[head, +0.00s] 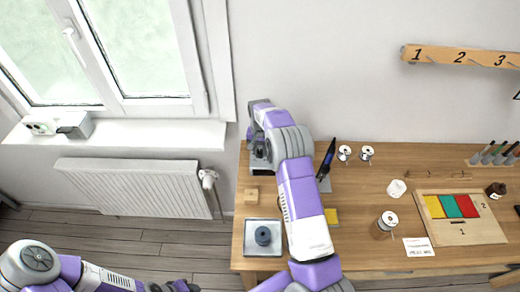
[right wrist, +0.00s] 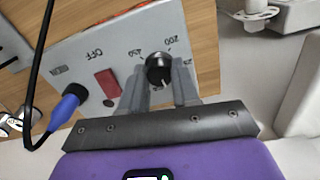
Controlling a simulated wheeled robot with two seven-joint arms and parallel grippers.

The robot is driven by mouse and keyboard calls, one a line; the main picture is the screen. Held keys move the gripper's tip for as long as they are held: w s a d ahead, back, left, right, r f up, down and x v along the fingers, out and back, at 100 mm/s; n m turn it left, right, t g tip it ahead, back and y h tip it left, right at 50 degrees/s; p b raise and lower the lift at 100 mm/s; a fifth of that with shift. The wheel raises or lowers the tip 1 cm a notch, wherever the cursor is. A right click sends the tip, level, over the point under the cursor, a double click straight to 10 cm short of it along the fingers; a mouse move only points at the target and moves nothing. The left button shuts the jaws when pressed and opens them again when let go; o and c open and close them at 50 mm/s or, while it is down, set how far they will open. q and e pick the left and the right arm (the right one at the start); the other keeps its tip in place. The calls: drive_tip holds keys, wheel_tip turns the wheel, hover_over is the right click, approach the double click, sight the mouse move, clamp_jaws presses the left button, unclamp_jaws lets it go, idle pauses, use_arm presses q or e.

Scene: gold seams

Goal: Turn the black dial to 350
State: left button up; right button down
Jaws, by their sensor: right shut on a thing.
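The black dial (right wrist: 158,68) sits on a grey control panel (right wrist: 110,45) in the right wrist view. Numbers are printed around it, with 200 at its upper right. A pale pointer mark seems to show on its lower side, but the exact setting cannot be read. My right gripper (right wrist: 160,85) is shut on the dial, one finger on each side. In the head view my right gripper (head: 262,150) is at the grey station at the table's back left, and my arm hides the dial. My left gripper (head: 174,287) is at the bottom edge, its fingers partly cut off.
A red switch (right wrist: 108,83) marked OFF and a blue plug (right wrist: 67,102) with a black cable are beside the dial. A soldering iron (head: 327,160) stands right of my arm. A metal tray (head: 254,228), spools and a wooden board (head: 460,233) are on the table.

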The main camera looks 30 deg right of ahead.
sight(260, 152)
drive_tip(key=m, duration=0.3)
drive_tip(key=shift+m, duration=0.3)
drive_tip(key=shift+m+p, duration=0.35)
drive_tip(key=shift+m, duration=1.35)
drive_tip(key=c, duration=0.8)
unclamp_jaws()
wheel_tip(260, 152, up, 8)
drive_tip(key=shift+f, duration=0.2)
